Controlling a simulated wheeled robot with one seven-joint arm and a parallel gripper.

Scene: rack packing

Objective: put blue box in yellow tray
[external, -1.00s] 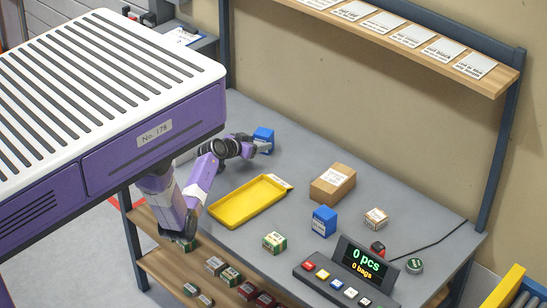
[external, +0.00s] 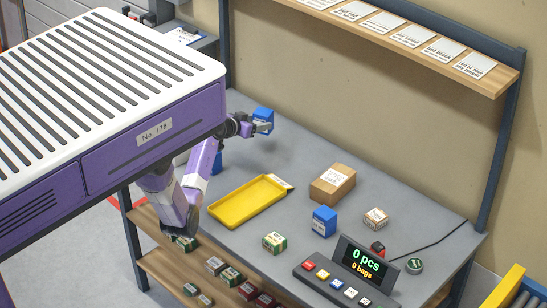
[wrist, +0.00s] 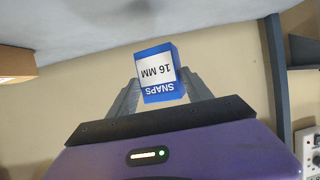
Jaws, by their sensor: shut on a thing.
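A blue box (external: 264,114) with a white label is held up above the back left of the table. My gripper (external: 261,126) is shut on it. In the wrist view the blue box (wrist: 160,73) sits between the two fingers, and its label reads "SNAPS 16 MM" upside down. The yellow tray (external: 247,201) lies empty on the table, in front of and below the held box. A second blue box (external: 324,221) stands on the table right of the tray. Another blue thing (external: 217,163) shows partly behind my arm, left of the tray.
A brown carton (external: 333,183) and a small box (external: 376,218) stand to the right. A green and white box (external: 275,242) is in front of the tray. A button panel with a display (external: 366,263) is at the front right. The table around the tray's back is clear.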

